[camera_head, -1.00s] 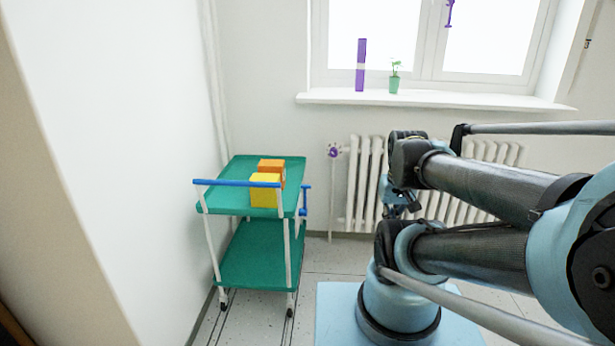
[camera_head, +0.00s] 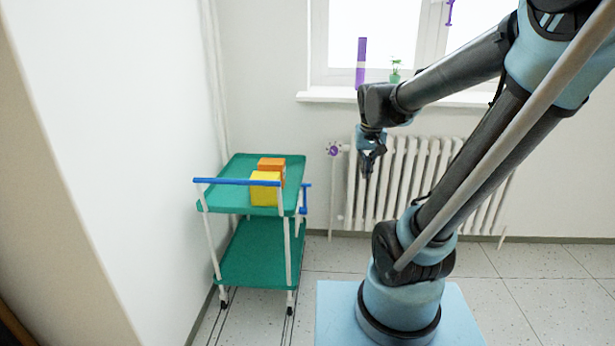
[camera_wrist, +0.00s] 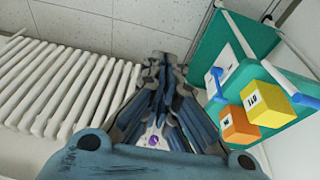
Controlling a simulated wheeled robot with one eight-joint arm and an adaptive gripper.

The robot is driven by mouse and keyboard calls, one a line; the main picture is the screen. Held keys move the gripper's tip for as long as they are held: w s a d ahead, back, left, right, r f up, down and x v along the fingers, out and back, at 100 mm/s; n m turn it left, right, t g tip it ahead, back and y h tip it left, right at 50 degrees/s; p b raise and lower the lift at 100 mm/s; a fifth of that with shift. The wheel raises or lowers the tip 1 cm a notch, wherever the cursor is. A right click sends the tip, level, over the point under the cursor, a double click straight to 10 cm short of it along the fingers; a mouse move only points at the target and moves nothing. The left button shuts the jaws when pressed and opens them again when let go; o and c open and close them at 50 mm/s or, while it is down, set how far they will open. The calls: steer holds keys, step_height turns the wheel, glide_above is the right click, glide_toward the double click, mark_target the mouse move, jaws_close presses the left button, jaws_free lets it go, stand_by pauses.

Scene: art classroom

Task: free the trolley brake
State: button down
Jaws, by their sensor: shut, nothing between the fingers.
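The trolley (camera_head: 250,262) has two green shelves, pale legs with castors and a blue push bar (camera_head: 236,182) along its near edge. A short blue lever (camera_head: 304,198) sits on its right side; it also shows in the wrist view (camera_wrist: 216,84). I cannot tell if this lever is the brake. My gripper (camera_head: 368,172) hangs in front of the radiator, right of the trolley and apart from it. Its fingers are shut and empty; they fill the middle of the wrist view (camera_wrist: 160,98).
A yellow box (camera_head: 264,190) and an orange box (camera_head: 272,165) stand on the trolley's top shelf. A white radiator (camera_head: 415,180) with a purple valve knob (camera_head: 333,151) is under the windowsill (camera_head: 440,98). The trolley's left side is near the wall. Floor between trolley and radiator is clear.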

steer(key=w+a+f+t, duration=0.1)
steer(key=w+a+f, duration=0.1)
steer(key=w+a, duration=0.85)
steer(key=w+a+f, duration=0.3)
steer(key=w+a, duration=0.6)
steer(key=w, duration=0.3)
steer(key=w+x, duration=0.1)
steer(key=x, duration=0.9)
steer(key=shift+s+a+r, duration=0.1)
steer(key=shift+s+a, duration=0.05)
steer(key=shift+s, duration=0.9)
steer(key=shift+s+a+r, duration=0.1)
steer(key=shift+s, duration=0.9)
steer(key=shift+d+t, duration=0.15)
steer(key=shift+t, duration=0.15)
